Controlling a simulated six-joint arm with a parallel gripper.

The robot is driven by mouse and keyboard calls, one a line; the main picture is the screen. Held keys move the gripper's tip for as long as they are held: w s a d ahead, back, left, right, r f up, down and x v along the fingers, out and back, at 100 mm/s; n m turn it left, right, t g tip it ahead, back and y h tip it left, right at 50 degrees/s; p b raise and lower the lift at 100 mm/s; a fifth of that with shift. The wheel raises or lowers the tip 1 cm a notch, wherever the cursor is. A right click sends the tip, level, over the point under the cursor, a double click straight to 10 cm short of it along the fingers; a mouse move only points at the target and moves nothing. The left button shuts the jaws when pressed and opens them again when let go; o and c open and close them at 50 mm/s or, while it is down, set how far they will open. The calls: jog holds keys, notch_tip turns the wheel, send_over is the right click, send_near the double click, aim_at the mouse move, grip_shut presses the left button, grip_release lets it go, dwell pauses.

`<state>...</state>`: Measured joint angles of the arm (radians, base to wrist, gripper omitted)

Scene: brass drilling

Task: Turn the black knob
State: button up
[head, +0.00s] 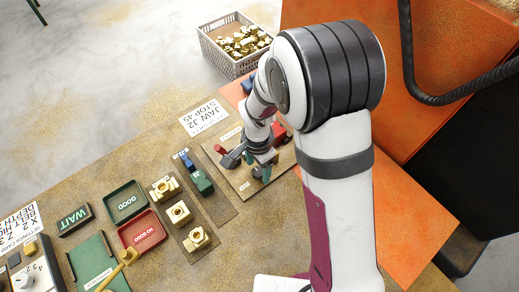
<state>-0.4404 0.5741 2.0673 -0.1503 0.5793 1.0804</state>
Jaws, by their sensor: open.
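My gripper (262,168) is open at the end of my white arm, low over a tan board (240,185) right of the middle of the table. Its teal fingers are close to the red and dark grey parts on that board; I cannot tell if they touch. A small control panel (38,262) with numbers around a dial stands at the lower left edge. A dark round shape (14,259) shows on it, perhaps the black knob, but it is too small to be sure. My gripper is far from this panel.
A green GOOD tray (108,212) and a red NO GOOD tray (128,240) lie left of several brass fittings (165,188). A green WAIT block (76,219) is farther left. A crate of brass pieces (213,52) stands behind the table. An orange machine housing (450,60) is at right.

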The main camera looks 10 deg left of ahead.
jog(key=shift+f, duration=0.5)
grip_shut()
